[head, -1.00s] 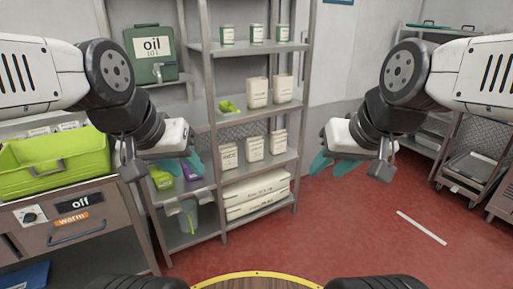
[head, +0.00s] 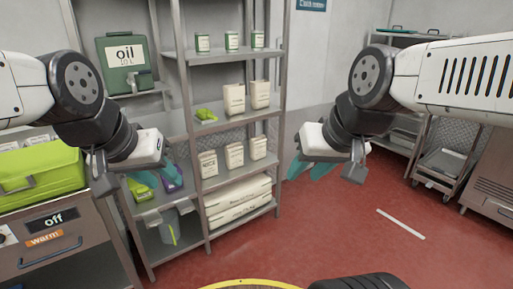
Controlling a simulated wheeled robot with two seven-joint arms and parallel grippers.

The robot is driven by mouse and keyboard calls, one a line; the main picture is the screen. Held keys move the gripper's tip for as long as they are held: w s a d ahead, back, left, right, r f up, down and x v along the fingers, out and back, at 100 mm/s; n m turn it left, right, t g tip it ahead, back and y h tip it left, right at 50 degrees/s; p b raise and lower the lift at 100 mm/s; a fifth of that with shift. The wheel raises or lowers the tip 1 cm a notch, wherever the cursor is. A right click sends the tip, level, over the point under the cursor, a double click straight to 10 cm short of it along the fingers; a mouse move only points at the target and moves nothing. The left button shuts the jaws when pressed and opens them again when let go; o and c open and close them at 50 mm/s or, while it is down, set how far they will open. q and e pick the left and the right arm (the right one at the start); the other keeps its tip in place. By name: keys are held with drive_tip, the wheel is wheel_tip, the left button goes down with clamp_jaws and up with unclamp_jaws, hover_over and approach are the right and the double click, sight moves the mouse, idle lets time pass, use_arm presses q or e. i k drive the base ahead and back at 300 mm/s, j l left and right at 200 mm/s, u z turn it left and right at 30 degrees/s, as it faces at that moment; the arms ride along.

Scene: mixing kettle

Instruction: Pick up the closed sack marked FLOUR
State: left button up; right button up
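Two large pale sacks lie flat and stacked on the rack's low shelf, an upper one (head: 238,193) and a lower one (head: 240,211). Their print is too small to read. Smaller upright bags stand above them: one (head: 208,164) appears marked RICE, with two more (head: 234,156) (head: 258,148) beside it. Two further bags (head: 234,99) (head: 260,94) stand one shelf higher. I cannot tell which is marked FLOUR. My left gripper (head: 165,172) is in front of the rack's left side, and my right gripper (head: 308,168) is right of the rack. Both look open and empty, apart from the sacks.
A green oil container (head: 126,64) is at the back left. A lime-green bin (head: 40,170) sits on a warming cabinet (head: 60,235) at left. A jug (head: 168,230) stands low on the left shelving. A cart (head: 447,165) is at right. The red floor (head: 340,235) is open.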

sight(258, 144)
drive_tip(key=i+l+z, duration=0.15)
drive_tip(key=z, duration=1.1)
drive_tip(key=i, duration=2.05)
drive_tip(key=i+l, duration=0.15)
drive_tip(key=i, duration=1.85)
drive_tip(key=i+u, duration=0.1)
drive_tip(key=u, duration=0.85)
drive_tip(key=i+u, duration=0.15)
drive_tip(key=u, duration=0.35)
drive_tip(key=l+u, duration=0.15)
drive_tip(key=u, duration=0.3)
drive_tip(key=j+u, duration=0.15)
drive_tip(key=u, duration=1.75)
drive_tip(key=i+j+u, duration=0.1)
drive_tip(key=i+j, duration=0.2)
